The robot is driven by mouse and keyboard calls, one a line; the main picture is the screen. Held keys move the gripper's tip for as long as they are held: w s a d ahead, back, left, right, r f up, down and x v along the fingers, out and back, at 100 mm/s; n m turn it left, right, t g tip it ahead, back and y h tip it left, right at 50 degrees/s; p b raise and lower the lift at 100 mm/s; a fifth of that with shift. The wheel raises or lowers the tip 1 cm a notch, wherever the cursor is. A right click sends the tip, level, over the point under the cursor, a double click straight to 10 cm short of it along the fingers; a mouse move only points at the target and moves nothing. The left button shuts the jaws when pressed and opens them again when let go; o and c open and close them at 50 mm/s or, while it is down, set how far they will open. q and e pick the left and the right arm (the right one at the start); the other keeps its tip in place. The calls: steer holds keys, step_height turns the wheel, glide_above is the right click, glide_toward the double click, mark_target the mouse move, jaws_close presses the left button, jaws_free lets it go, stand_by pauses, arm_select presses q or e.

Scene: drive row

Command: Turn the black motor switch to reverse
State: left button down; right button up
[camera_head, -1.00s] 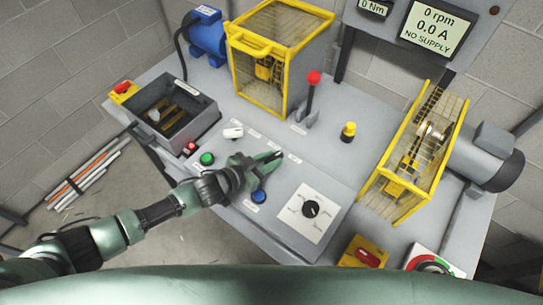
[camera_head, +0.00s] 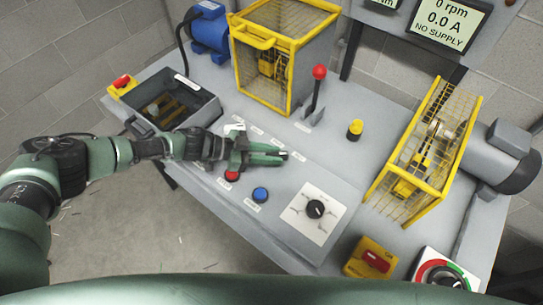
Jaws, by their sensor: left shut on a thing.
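My left gripper (camera_head: 270,154) reaches in from the left, low over the sloping grey control panel (camera_head: 285,180). Its green fingers point right and lie close together over the middle of the row of labels. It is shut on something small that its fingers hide. From its place beside the white switch (camera_head: 234,128) this looks to be the black motor switch, but its handle and setting cannot be made out. A black round knob (camera_head: 316,208) on a white dial plate stands apart to the right, untouched. My right gripper is not in view.
A red button (camera_head: 232,175) and a blue button (camera_head: 261,194) are just below the gripper. A red-topped lever (camera_head: 317,88), a yellow button (camera_head: 355,129) and yellow cages (camera_head: 424,150) stand farther back. The screen (camera_head: 440,22) reads 0 rpm, 0.0 A, NO SUPPLY.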

arm_select(q)
steer(key=shift+r, duration=0.1)
stand_by(0.3)
steer(key=c, duration=1.2)
jaws_free()
steer(key=shift+d, duration=0.1)
steer(key=b+v, duration=0.1)
steer(key=v, duration=0.6)
steer(key=shift+w, duration=0.15)
steer(key=shift+a, duration=0.35)
steer(key=shift+a, duration=0.1)
